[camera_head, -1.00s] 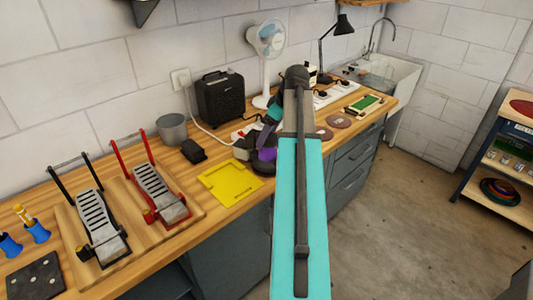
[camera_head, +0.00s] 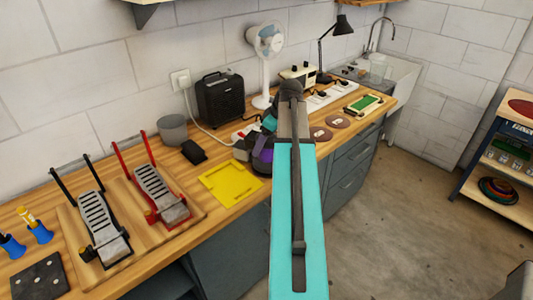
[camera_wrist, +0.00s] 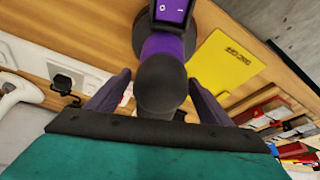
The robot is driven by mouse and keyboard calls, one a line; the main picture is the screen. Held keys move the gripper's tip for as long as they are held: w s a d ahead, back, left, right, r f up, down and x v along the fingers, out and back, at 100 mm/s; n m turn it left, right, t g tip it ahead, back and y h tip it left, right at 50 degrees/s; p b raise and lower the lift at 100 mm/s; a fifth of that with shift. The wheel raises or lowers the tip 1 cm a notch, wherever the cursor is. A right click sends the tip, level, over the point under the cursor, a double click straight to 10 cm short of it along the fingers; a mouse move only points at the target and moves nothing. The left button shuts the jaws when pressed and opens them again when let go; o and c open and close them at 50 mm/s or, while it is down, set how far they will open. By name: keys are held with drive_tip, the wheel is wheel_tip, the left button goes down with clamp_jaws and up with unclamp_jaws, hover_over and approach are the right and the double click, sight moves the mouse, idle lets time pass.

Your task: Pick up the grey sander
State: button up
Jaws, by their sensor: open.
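A sander with a black rounded end (camera_wrist: 162,85), a purple neck and a dark round base shows in the wrist view. Its body looks purple and black rather than plain grey. In the head view its purple part (camera_head: 263,155) shows on the bench, left of my arm, partly hidden. My gripper (camera_wrist: 159,77) is open, with one dark finger on each side of the sander's rounded end. I cannot tell whether the fingers touch it. In the head view my gripper is mostly hidden behind my arm and among dark parts.
A yellow plate (camera_head: 231,183) lies close in front of the sander. A black box (camera_head: 220,97), a white fan (camera_head: 264,50) and a grey pot (camera_head: 172,129) stand behind. Two pedals, one red (camera_head: 160,191), are at left.

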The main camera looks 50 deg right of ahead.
drive_tip(key=shift+x, duration=1)
drive_tip(key=c, duration=1.3)
drive_tip(key=shift+r, duration=0.15)
drive_tip(key=shift+c, duration=0.8)
drive_tip(key=shift+w+r, duration=0.1)
drive_tip(key=shift+r, duration=0.05)
drive_tip(key=shift+r+b, duration=0.65)
drive_tip(key=shift+r, duration=0.85)
drive_tip(key=s+a+b, duration=0.1)
drive_tip(key=s+b, duration=0.1)
drive_tip(key=s, duration=0.5)
drive_tip(key=s+a+r+b, duration=0.1)
drive_tip(key=s+a+b, duration=0.1)
drive_tip(key=s, duration=0.6)
drive_tip(key=shift+s+a+r, duration=0.3)
drive_tip(key=shift+s, duration=0.1)
